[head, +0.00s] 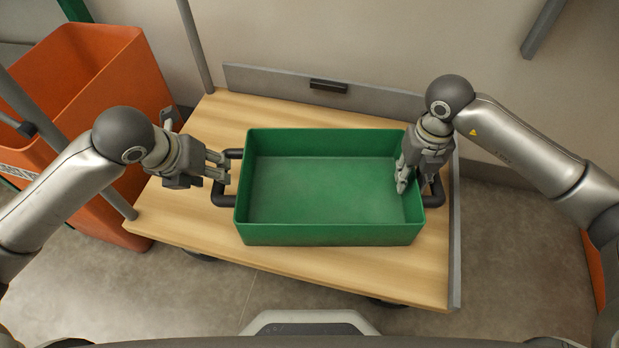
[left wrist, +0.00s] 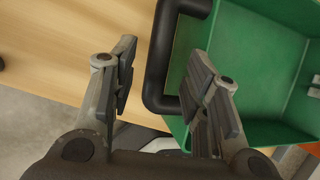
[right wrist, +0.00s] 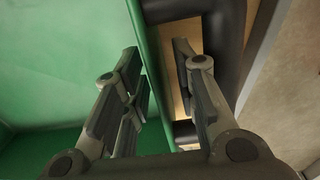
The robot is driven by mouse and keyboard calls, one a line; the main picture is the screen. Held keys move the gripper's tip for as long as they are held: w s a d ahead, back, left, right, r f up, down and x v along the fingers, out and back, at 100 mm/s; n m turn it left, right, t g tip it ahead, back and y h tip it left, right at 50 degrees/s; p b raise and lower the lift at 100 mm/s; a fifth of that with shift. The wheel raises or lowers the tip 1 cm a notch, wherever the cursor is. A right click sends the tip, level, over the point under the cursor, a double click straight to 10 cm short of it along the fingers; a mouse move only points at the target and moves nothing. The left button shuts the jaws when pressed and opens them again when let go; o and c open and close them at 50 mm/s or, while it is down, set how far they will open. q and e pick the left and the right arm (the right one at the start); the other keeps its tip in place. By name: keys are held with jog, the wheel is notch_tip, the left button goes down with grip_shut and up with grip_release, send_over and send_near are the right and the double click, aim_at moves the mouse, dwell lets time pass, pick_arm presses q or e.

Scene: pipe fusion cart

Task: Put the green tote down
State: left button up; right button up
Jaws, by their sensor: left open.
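The green tote (head: 330,236) sits upright and empty, apparently flat on the wooden cart deck (head: 180,215). It has a dark handle at each end. My left gripper (head: 222,170) is open at the left handle (head: 217,194); in the left wrist view its fingers (left wrist: 160,75) are apart, with the handle bar (left wrist: 158,60) between them in the picture. My right gripper (head: 408,182) is at the right end; in the right wrist view its fingers (right wrist: 157,65) stand apart on either side of the tote's end wall. The right handle bar (right wrist: 225,50) is beyond the outer finger.
An orange bin (head: 95,90) stands at the left, beyond a grey post. A grey panel (head: 375,97) runs along the deck's back edge, and a grey edge strip (head: 455,240) along the right. Bare deck shows left and in front of the tote.

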notch_tip(320, 180, up, 12)
pick_arm(q)
jog(key=v, duration=0.6)
jog(key=shift+r, duration=0.2)
dwell(0.4)
